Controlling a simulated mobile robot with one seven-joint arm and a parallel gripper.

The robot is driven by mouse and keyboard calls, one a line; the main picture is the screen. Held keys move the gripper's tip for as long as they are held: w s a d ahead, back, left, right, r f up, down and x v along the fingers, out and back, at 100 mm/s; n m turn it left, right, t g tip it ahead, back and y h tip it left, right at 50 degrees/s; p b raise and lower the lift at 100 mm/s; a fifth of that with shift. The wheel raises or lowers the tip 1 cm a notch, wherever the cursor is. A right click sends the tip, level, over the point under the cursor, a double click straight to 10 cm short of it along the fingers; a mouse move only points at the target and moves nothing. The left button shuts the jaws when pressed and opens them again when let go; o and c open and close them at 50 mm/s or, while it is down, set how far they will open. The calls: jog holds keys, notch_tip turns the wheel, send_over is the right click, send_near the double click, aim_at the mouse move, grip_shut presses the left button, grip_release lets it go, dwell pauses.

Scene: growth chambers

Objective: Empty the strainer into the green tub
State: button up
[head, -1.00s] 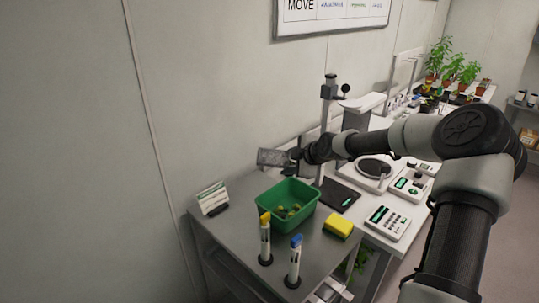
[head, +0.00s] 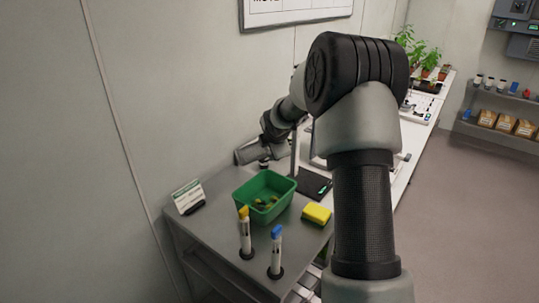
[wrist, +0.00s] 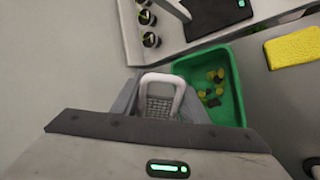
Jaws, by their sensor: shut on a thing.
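The green tub (head: 281,207) stands on the bench; yellow and dark green pieces (wrist: 212,90) lie in it. The wrist view shows the tub (wrist: 236,85) just beyond and right of my gripper (wrist: 160,88). My gripper is shut on the strainer, whose grey mesh (wrist: 160,104) and pale loop show between the jaws.
A yellow sponge (head: 317,214) lies right of the tub. Two upright tubes, yellow-capped (head: 245,235) and blue-capped (head: 276,252), stand in front. A small sign (head: 187,196) stands at left, and a black pad (head: 313,183) lies behind the sponge. The wall is close behind.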

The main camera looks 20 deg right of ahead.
jog(key=r+n+h+b, duration=0.1)
jog(key=n+h+b, duration=0.1)
jog(key=b, duration=0.3)
jog(key=r+n+h+b, duration=0.1)
jog(key=n+h+b, duration=0.1)
jog(key=h+b, duration=0.3)
jog(key=r+n+h+b, duration=0.1)
jog(key=n+h+b, duration=0.1)
jog(key=b, duration=0.4)
jog(key=shift+d+r+h, duration=0.15)
jog(key=shift+d+h, duration=0.05)
jog(key=shift+h, duration=0.7)
